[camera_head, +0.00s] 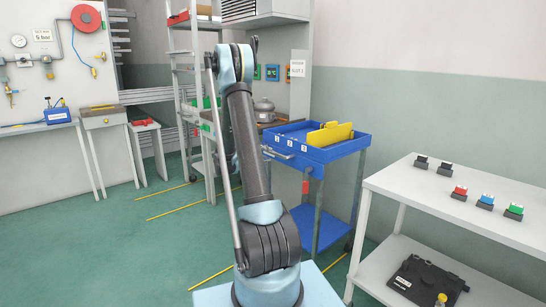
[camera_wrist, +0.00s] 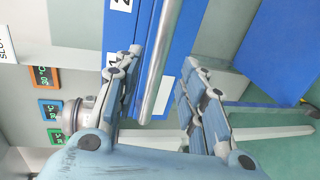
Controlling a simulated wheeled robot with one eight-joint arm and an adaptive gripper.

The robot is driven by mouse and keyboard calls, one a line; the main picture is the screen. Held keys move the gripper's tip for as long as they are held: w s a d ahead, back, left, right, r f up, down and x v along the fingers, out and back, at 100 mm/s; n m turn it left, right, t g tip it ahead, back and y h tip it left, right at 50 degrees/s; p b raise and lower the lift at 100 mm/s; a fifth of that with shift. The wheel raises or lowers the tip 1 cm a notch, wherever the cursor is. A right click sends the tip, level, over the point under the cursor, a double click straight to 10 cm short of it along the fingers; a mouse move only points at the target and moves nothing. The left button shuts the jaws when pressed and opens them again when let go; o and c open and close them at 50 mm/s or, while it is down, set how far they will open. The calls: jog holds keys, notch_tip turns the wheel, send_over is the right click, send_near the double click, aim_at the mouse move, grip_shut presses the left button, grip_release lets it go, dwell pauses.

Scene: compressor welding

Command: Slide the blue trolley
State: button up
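The blue trolley (camera_head: 335,152) stands right of my arm in the head view, with a blue top tray, grey legs and a blue lower shelf. Its silver handle (camera_head: 278,153) is on the side facing my arm. In the wrist view the trolley's blue wall (camera_wrist: 185,45) carries white number labels, and the handle bar (camera_wrist: 162,60) runs between my fingers. My gripper (camera_wrist: 160,62) is open, with one finger on each side of the bar and visible gaps. How deep the bar sits between them is hard to tell.
Yellow pieces (camera_head: 330,134) stand in the trolley's tray. A white table (camera_head: 450,200) with small coloured blocks is at the right, close to the trolley. Workbenches and a rack (camera_head: 197,60) stand behind. Green floor (camera_head: 130,240) is clear at left, with yellow lines.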

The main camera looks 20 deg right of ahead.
aim_at(272, 153)
jog(key=x, duration=0.6)
jog(key=shift+w+d, duration=0.1)
jog(key=shift+d, duration=0.25)
grip_shut()
